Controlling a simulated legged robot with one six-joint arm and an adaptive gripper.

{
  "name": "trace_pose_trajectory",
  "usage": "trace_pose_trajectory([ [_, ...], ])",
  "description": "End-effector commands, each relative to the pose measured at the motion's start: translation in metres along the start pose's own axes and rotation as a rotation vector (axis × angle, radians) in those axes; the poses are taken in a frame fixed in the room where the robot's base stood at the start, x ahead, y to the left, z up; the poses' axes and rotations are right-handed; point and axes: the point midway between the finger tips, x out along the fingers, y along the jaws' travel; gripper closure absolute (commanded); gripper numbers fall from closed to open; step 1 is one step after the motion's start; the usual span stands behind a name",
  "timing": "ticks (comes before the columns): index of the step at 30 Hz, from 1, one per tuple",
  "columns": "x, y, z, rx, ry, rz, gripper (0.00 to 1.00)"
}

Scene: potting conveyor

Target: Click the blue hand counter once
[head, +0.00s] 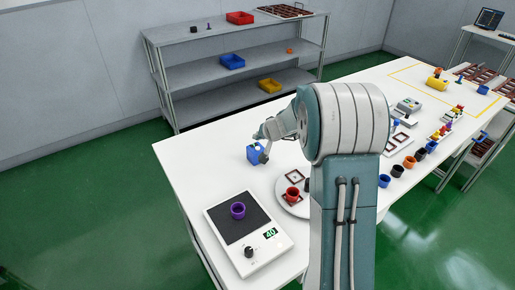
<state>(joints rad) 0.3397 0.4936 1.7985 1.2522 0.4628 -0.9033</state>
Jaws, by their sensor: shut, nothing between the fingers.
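The blue hand counter (252,155) stands on the white table near its back left edge, in the head view. It is a small blue block with a bit of white and green showing on top. My gripper (263,156) is shut and empty, pointing down right at the counter's right side. It overlaps the counter in this view, and I cannot tell whether it touches it. Part of the counter's right side is hidden by the gripper.
A scale (265,258) with a purple pot (238,210) stands at the front left. A red pot (292,194) is on a round turntable (300,209), partly behind my arm. Several coloured pots line the table's right side. A grey shelf (190,76) stands behind.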

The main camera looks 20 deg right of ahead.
Motion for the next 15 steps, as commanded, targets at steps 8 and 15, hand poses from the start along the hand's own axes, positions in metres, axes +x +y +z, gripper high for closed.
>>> trace_pose_trajectory([
  [8, 0.0129, 0.0097, 0.01, 0.001, -0.001, 0.0, 1.0],
  [15, 0.0134, 0.0101, 0.0103, 0.001, -0.001, 0.001, 1.0],
])
